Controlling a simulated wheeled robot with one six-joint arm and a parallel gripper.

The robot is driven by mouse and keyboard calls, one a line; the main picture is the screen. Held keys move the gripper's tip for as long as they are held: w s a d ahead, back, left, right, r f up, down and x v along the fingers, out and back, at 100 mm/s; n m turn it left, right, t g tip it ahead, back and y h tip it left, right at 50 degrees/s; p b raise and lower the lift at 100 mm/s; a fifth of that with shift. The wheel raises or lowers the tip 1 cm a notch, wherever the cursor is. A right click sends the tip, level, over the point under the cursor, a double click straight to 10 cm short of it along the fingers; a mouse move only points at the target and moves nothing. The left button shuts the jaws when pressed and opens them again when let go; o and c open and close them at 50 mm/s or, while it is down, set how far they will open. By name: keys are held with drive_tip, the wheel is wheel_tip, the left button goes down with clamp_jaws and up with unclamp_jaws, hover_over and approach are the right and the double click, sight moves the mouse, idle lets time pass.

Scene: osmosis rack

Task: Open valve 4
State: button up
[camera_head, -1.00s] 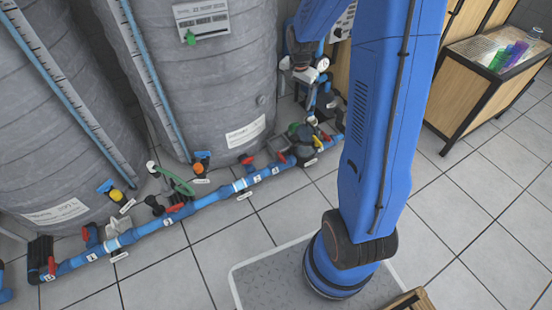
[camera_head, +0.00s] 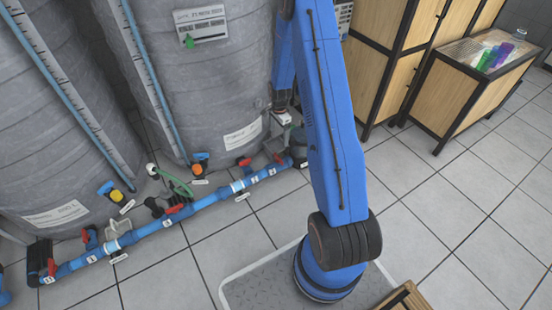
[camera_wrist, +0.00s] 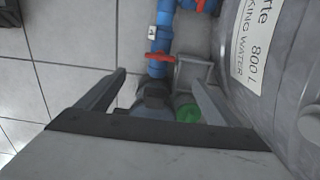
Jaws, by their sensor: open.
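A blue pipe (camera_head: 150,227) runs along the floor in front of the tanks and carries several red valve handles. Its number labels are too small to read surely, so I cannot tell which handle is valve 4. A red handle (camera_wrist: 159,57) shows in the wrist view, on the pipe just beyond my fingertips. A red handle (camera_head: 279,158) is near the pipe's right end in the head view. My gripper (camera_wrist: 158,76) is open and empty, its fingers pointing toward the pipe, above a dark fitting (camera_wrist: 154,93). In the head view my arm hides part of this area.
Large grey tanks (camera_head: 235,90) stand close behind the pipe. A green part (camera_wrist: 188,113) lies by my right finger and a grey bracket (camera_wrist: 190,70) beside the red handle. A wooden cabinet (camera_head: 460,95) stands at the right.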

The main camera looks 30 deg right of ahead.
sight(279, 159)
wheel_tip(279, 159, down, 17)
drive_tip(key=shift+f, duration=0.2)
idle(0.6)
drive_tip(key=c, duration=1)
